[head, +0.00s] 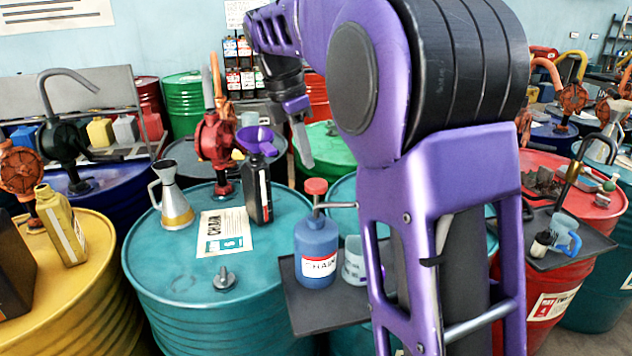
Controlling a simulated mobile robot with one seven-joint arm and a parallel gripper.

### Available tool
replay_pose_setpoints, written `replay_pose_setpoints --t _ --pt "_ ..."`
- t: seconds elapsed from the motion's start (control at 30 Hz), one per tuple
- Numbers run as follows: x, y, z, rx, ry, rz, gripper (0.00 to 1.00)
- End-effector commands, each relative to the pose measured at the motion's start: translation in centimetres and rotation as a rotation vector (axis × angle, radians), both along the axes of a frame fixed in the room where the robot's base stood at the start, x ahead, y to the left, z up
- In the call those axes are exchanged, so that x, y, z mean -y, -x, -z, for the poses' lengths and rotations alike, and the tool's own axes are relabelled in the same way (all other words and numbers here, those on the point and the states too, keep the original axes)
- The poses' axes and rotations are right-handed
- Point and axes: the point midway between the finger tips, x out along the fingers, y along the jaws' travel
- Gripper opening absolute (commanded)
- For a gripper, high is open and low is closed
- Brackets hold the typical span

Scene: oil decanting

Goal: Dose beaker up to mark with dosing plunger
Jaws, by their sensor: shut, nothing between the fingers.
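A blue bottle (316,246) with a white label stands upright on a dark tray (300,312). On top is a red-capped plunger (316,187) with a spout reaching right. A pale translucent beaker (352,262) stands just right of the bottle, below the spout's end. My arm hides the beaker's right side, and I cannot make out its mark or fill level. My gripper (306,155) is shut and empty, pointing down in the air. In the picture it lies above the red cap and apart from it.
A red pump (217,142) rises behind. My arm covers the right middle.

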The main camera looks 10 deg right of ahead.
Motion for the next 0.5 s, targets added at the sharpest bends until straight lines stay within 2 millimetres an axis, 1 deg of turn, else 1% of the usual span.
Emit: replay_pose_setpoints --t 0.07,0.1,0.2,0.33,0.5 --pt "0.3 0.0 1.0 -0.003 0.001 0.002 0.00" --pt "0.4 -0.1 1.9 0.000 0.000 0.001 0.00" --pt "0.6 -0.1 2.8 0.001 0.000 0.002 0.00" --pt "0.8 -0.1 3.3 0.001 0.000 0.002 0.00" --pt "0.8 -0.2 3.3 0.001 0.000 0.002 0.00"
